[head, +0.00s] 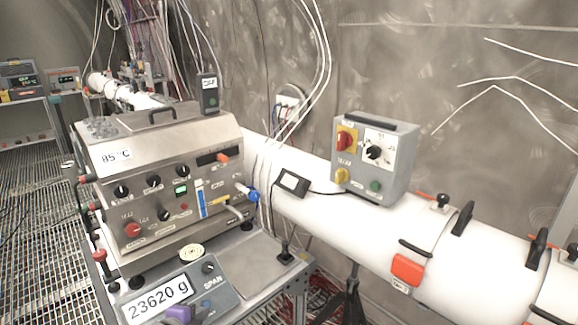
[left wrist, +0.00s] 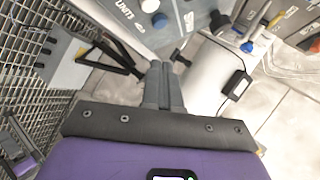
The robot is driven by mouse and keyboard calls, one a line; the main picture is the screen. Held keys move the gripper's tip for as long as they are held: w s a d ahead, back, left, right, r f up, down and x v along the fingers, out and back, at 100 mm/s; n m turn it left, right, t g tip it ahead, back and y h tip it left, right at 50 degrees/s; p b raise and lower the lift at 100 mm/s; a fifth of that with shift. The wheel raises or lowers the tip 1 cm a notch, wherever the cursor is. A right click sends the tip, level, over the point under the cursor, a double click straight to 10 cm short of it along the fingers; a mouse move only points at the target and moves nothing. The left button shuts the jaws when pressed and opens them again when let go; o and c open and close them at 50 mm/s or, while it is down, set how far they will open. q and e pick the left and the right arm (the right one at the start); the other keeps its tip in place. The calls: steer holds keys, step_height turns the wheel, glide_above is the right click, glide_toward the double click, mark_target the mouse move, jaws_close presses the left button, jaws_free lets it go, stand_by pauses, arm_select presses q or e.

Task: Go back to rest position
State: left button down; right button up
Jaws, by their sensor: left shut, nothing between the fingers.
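My left gripper (left wrist: 163,68) is shut and empty in the left wrist view, its two grey fingers side by side in front of its purple body. It points past the corner of a grey weighing unit (left wrist: 135,22) and touches nothing that I can make out. In the head view only a small purple part, which looks like this gripper, shows at the bottom edge in front of the weighing unit (head: 218,285), whose display reads 23620 g. Its fingers cannot be made out there. My right gripper is in neither view.
A steel control unit (head: 150,150) with knobs stands on a metal cart (head: 268,262). A white pipe (head: 310,215) runs along the wall behind it, carrying a grey switch box (head: 375,160) and a small black display (head: 292,183). Mesh flooring (head: 35,220) lies at left.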

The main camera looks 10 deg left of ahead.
arm_select(q)
steer(key=s+d+f+n+g+h, duration=0.1)
steer(key=s+d+f+n+g, duration=0.15)
steer(key=d+f+n, duration=0.45)
steer(key=s+d+f+n+g+h, duration=0.1)
steer(key=s+d+f+n+g, duration=0.15)
steer(key=f, duration=0.75)
steer(key=s+d+f+n+g+p, duration=0.1)
steer(key=s+d+f+n+g, duration=0.1)
steer(key=s+d+f+n, duration=0.2)
steer(key=s+d+f+n+g, duration=0.3)
steer(key=s+f+n, duration=0.4)
steer(key=s, duration=0.4)
steer(key=shift+s+d+f+g+p, duration=0.2)
steer(key=shift+d+f+g+p, duration=0.15)
steer(key=shift+d+f, duration=0.45)
steer(key=shift+r, duration=0.1)
